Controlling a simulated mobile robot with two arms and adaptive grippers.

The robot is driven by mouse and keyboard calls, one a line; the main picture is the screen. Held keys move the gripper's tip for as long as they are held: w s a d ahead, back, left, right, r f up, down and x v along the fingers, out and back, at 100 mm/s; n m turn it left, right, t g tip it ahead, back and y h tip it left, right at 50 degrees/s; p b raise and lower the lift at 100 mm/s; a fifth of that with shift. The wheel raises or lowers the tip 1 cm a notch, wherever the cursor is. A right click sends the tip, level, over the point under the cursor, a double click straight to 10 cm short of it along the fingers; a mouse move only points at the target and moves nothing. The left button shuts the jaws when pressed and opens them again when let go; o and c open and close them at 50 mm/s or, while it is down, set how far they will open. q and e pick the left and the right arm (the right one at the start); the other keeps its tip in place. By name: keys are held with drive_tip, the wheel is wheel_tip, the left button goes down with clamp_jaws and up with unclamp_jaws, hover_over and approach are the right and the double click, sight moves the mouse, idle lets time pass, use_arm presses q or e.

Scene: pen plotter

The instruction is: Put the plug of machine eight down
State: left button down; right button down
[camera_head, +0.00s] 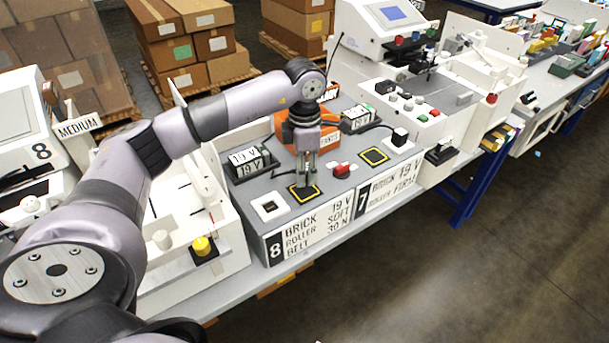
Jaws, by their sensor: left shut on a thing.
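My left gripper (306,186) reaches down over the yellow-edged black pad (305,196) on the grey bench top of station eight. Its fingers are shut on a small dark thing, apparently the plug of machine eight, mostly hidden between them. I cannot tell whether it touches the pad. A dark cable (285,175) runs from the black 19 V bricks (250,163) toward the fingers. A white socket plate (269,207) with a dark square lies left of the pad, with nothing in it. The label of station eight (310,232) is on the front face. My right gripper is not in view.
An orange box (290,127) stands behind. A white machine (190,230) stands left.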

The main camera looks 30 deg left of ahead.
use_arm(q)
wheel_tip(320, 180, down, 3)
drive_tip(key=shift+r, duration=0.1)
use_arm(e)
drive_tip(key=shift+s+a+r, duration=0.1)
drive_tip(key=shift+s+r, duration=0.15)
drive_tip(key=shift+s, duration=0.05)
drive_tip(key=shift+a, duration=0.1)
use_arm(q)
drive_tip(key=shift+f, duration=0.2)
drive_tip(key=c, duration=1.2)
unclamp_jaws()
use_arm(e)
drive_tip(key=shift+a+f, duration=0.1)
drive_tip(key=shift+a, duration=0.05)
